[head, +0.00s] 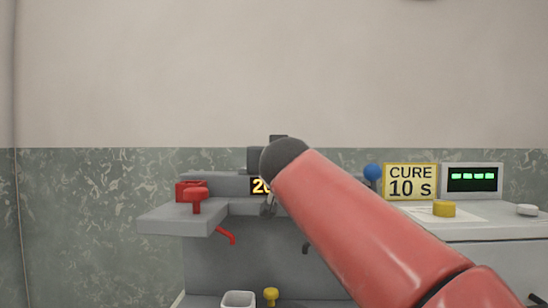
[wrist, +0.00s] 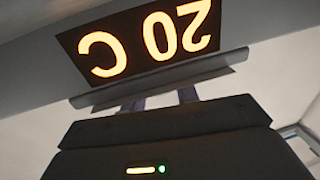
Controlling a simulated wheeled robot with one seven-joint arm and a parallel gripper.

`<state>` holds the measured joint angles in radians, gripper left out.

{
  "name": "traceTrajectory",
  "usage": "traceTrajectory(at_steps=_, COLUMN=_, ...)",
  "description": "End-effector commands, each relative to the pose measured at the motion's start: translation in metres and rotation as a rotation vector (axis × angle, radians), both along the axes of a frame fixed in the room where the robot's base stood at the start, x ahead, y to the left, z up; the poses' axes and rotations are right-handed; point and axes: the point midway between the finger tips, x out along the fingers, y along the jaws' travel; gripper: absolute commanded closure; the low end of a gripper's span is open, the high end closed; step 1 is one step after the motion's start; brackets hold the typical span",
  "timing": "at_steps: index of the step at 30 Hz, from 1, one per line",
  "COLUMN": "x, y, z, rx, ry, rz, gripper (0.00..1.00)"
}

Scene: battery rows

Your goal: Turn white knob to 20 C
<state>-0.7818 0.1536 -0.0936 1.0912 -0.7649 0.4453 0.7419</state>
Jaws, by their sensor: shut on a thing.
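The lit display (head: 260,186) is partly hidden behind my red arm in the head view. The wrist view shows the whole display (wrist: 143,38), upside down, reading 20 C in yellow on black. My gripper (wrist: 162,98) is just below the display, its two fingers mostly hidden behind its dark body. It also shows as a small dark shape in the head view (head: 268,206). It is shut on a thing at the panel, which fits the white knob. The knob itself is hidden in both views, so its pointer cannot be read.
A white cup (head: 238,299) and a yellow knob (head: 270,296) are below. At right are a blue ball (head: 372,171), a yellow CURE 10 s sign (head: 410,181), a green-lit screen (head: 473,179) and a yellow cylinder (head: 444,208).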

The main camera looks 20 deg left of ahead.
Motion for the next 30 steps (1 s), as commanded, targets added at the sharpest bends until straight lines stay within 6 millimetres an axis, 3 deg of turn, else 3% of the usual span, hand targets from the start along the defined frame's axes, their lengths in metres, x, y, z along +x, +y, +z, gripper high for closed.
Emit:
traceTrajectory(at_steps=9, x=0.0004, y=-0.0008, z=0.0017, rx=0.001, ry=0.004, rz=0.119, gripper=0.93)
traceTrajectory(at_steps=18, x=-0.0003, y=-0.0003, z=-0.0003, rx=0.003, ry=-0.001, rz=0.126, gripper=0.93)
traceTrajectory(at_steps=19, x=-0.0003, y=-0.0003, z=-0.0003, rx=0.002, ry=0.000, rz=0.126, gripper=0.67)
traceTrajectory(at_steps=23, x=-0.0003, y=-0.0003, z=-0.0001, rx=0.003, ry=-0.001, rz=0.126, gripper=0.50)
traceTrajectory(at_steps=30, x=-0.0004, y=-0.0004, z=0.0001, rx=0.003, ry=-0.001, rz=0.126, gripper=0.49)
